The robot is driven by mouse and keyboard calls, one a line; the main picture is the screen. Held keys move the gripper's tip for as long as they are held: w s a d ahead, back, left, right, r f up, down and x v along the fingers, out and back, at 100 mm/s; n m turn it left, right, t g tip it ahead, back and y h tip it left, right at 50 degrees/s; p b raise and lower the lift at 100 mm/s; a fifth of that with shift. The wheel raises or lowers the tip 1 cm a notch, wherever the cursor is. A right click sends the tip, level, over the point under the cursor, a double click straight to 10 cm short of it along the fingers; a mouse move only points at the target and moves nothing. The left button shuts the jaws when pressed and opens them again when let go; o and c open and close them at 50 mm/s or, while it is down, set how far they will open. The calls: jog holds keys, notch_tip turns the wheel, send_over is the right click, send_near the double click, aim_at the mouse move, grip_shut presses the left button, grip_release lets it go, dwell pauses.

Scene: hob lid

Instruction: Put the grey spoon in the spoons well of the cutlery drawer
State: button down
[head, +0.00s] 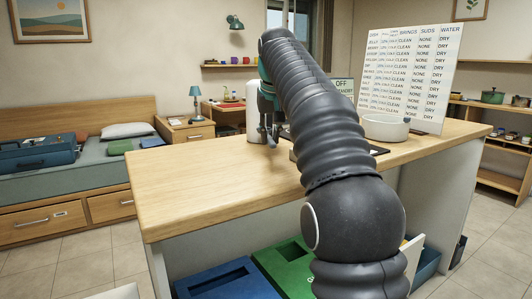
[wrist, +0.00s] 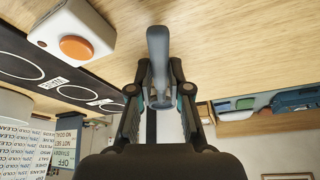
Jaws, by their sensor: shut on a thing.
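The grey spoon (wrist: 158,45) is in the wrist view, its blue-grey length pointing up the picture from between the fingers. My gripper (wrist: 160,95) is shut on it. In the head view my gripper (head: 268,128) is over the wooden counter, partly behind my own arm, and the spoon cannot be made out clearly there. I cannot make out the cutlery drawer or its spoons well in either view.
A white box with an orange button (wrist: 75,46) and a black hob panel (wrist: 45,72) are beside the gripper. A white bowl (head: 385,128) and a lettered board (head: 410,75) stand on the counter (head: 200,180). The counter's left part is clear. Blue (head: 225,282) and green (head: 285,265) bins are below.

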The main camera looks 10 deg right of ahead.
aim_at(269, 161)
jog(key=shift+a+f, duration=0.2)
jog(key=shift+f+b, duration=0.95)
jog(key=shift+f, duration=0.95)
jog(key=shift+f, duration=0.25)
jog(key=shift+f+b, duration=0.35)
jog(key=shift+f, duration=0.2)
jog(key=c, duration=1.1)
grip_release()
jog(key=shift+f, duration=0.15)
jog(key=shift+r, duration=0.45)
jog(key=p+v, duration=0.1)
jog(key=v, duration=0.2)
jog(key=p+v, duration=0.1)
jog(key=v, duration=0.3)
jog(key=p+v, duration=0.1)
jog(key=v, duration=0.3)
jog(key=shift+w+r+p, duration=0.15)
jog(key=shift+w+p, duration=0.15)
jog(key=shift+v, duration=0.95)
